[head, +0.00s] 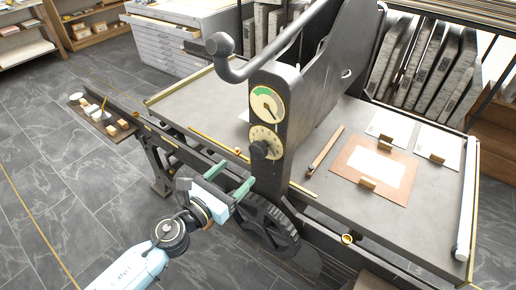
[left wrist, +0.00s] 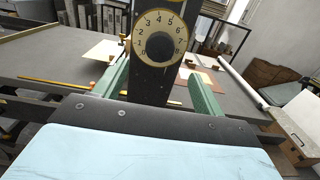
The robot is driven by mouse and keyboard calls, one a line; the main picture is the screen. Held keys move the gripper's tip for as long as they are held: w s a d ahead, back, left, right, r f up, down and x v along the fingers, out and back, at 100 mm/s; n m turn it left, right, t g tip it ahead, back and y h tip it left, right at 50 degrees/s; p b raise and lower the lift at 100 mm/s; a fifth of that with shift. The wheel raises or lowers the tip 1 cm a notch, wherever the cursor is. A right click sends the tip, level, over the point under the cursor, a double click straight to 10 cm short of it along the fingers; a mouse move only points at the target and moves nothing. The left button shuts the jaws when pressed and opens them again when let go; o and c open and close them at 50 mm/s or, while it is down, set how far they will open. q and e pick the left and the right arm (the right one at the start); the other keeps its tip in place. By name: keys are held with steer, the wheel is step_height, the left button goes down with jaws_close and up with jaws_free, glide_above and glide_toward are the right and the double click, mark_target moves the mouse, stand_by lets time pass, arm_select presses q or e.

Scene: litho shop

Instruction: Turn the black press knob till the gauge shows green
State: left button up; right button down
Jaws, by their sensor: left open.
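The black press knob (head: 260,149) sits on a cream numbered dial (head: 268,136) on the dark press upright. The knob also shows in the left wrist view (left wrist: 160,46), centred in its number ring. Above it is the round gauge (head: 266,104), with a green sector at its upper left. Its dark needle seems to point to the lower right, outside the green. My left gripper (head: 240,170) is open and empty, with green fingers. It is just in front of the upright, below and left of the knob in the head view. In the left wrist view its fingers (left wrist: 160,85) stand apart on either side of the upright, below the knob.
A curved press handle (head: 245,68) hangs above the gauge. The grey press bed (head: 330,205) holds a brown-bordered sheet (head: 350,160), white sheets and small wooden blocks. A toothed wheel (head: 268,225) is below the upright. A side shelf (head: 120,122) with small items is at left.

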mark_target(256, 154)
arm_select(q)
steer(key=b+x, duration=0.1)
steer(key=x, duration=1)
arm_select(e)
steer(key=shift+s+d+f, duration=0.2)
steer(key=shift+d+f, duration=0.25)
arm_select(q)
steer(key=c, duration=1)
steer(key=shift+o, duration=0.2)
